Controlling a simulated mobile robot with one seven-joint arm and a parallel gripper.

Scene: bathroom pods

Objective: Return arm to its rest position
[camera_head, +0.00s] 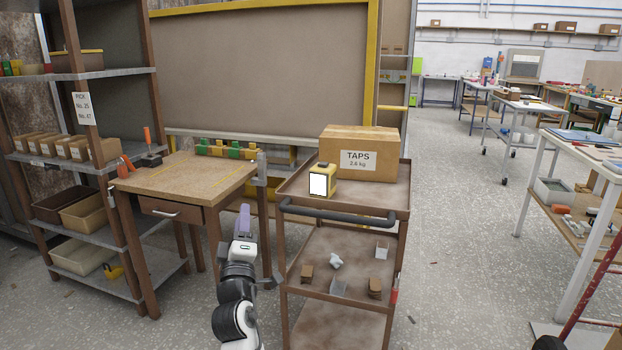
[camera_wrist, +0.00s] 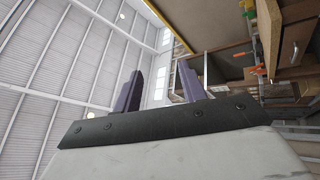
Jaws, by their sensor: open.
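My gripper (camera_head: 243,222) shows in the head view at the lower middle, raised in front of the gap between the wooden workbench (camera_head: 190,182) and the brown cart (camera_head: 292,190). Its purple fingers point up. In the wrist view my gripper (camera_wrist: 160,92) shows two purple fingers standing apart, with nothing between them. It is open and empty. The wrist camera looks up toward the ceiling, with the room tilted on its side. My arm reaches up from the bottom edge of the head view.
A cardboard box labelled TAPS (camera_head: 358,160) and a yellow device with a white face (camera_head: 321,181) stand on the cart's top. A shelf rack (camera_head: 110,165) stands at left. A white-legged table (camera_head: 590,160) is at right. Open floor (camera_head: 460,230) lies between cart and table.

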